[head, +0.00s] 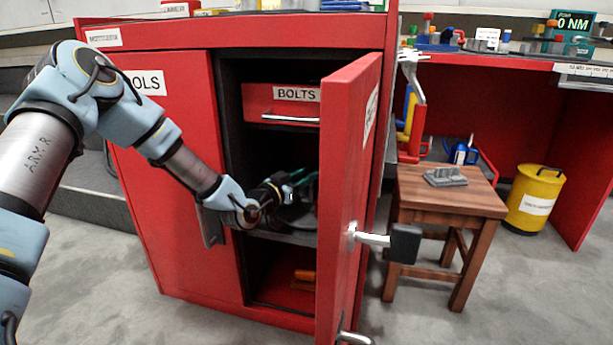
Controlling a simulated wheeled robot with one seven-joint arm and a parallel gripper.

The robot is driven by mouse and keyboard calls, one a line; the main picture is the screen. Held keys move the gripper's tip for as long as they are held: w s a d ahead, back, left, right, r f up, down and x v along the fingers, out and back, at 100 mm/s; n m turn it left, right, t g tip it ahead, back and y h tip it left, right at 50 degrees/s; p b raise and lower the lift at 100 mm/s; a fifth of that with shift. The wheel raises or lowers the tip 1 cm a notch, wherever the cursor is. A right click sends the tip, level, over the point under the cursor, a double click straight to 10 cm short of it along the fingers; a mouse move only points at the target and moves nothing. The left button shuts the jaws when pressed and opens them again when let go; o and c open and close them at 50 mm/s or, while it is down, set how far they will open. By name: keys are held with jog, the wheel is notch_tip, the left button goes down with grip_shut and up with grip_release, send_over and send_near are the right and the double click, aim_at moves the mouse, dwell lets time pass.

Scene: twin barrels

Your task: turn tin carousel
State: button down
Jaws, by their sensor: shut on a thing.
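My gripper (300,182) reaches into the open right half of the red cabinet (168,120), just above its middle shelf. A dark, rounded thing (297,214), which looks like the tin carousel, sits on that shelf at my fingertips. My gripper is shut on part of it. The open door (342,190) and my wrist hide much of the carousel, so its tins and its turning angle cannot be made out.
The open door, with a handle (374,239), stands close to the right of my gripper. A drawer labelled BOLTS (284,103) is above. A wooden stool (447,192) and a yellow bin (536,198) stand to the right. The floor in front is clear.

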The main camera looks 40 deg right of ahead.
jog(key=shift+r, duration=0.1)
jog(key=c, duration=0.5)
grip_release()
jog(key=shift+a, duration=0.1)
jog(key=a+p, duration=0.1)
jog(key=a, duration=0.2)
jog(key=s+a+p, duration=0.1)
jog(key=a, duration=0.3)
jog(key=s+a+p, duration=0.1)
jog(key=a, duration=0.2)
jog(key=shift+a, duration=0.2)
